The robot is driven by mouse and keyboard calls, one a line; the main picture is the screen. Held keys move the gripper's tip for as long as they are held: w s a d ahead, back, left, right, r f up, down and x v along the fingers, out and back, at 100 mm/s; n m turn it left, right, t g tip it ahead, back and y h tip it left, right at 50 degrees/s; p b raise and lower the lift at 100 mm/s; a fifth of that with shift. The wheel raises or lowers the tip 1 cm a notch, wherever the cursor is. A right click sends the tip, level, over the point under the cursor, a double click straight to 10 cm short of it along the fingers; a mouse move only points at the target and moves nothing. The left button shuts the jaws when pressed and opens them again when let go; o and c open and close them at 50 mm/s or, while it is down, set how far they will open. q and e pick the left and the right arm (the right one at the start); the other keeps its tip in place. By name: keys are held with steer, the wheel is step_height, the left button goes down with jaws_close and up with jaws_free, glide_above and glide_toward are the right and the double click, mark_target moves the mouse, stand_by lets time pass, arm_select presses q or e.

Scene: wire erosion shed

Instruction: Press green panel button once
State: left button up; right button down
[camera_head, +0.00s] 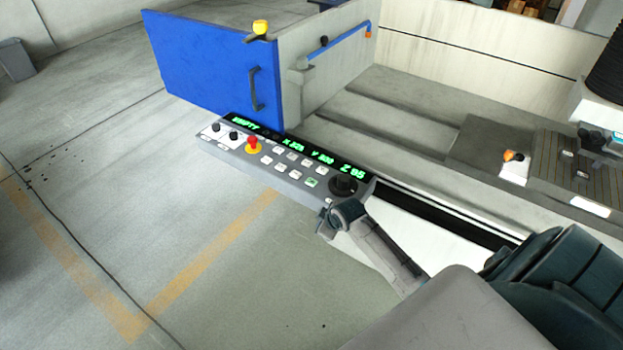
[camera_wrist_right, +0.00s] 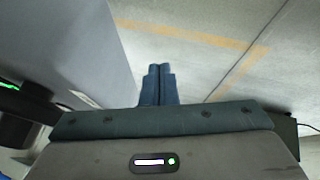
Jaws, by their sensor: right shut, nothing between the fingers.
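The control panel (camera_head: 262,160) is a grey box on the machine's front edge with green lit readouts. A small green button (camera_head: 312,183) sits in the lower row of its keys, left of the black dial (camera_head: 343,185). My right gripper (camera_head: 326,218) is just off the panel's near right edge, close to the green button but apart from it; my wrist partly hides it. In the right wrist view its two blue-grey fingers (camera_wrist_right: 160,68) are shut together with nothing between them. The green button is not visible there. My left gripper is not in view.
A blue door (camera_head: 205,65) with a dark handle (camera_head: 255,88) rises behind the panel. The grey floor (camera_head: 230,300) with yellow lines is clear in front.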

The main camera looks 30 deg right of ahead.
steer(key=w+r+n+t, duration=0.15)
steer(key=w+r, duration=0.35)
steer(key=r, duration=0.5)
step_height(320, 180, up, 7)
steer(key=n+t, duration=0.1)
steer(key=n, duration=0.1)
glide_above(314, 183)
steer(key=shift+s+r+y, duration=0.1)
steer(key=shift+r+y, duration=0.2)
step_height(314, 183, down, 7)
steer(key=b, duration=0.6)
steer(key=shift+f, duration=0.1)
steer(key=shift+f+b, duration=0.35)
steer(key=shift+f, duration=0.5)
steer(key=shift+f, duration=0.15)
steer(key=shift+f, duration=0.3)
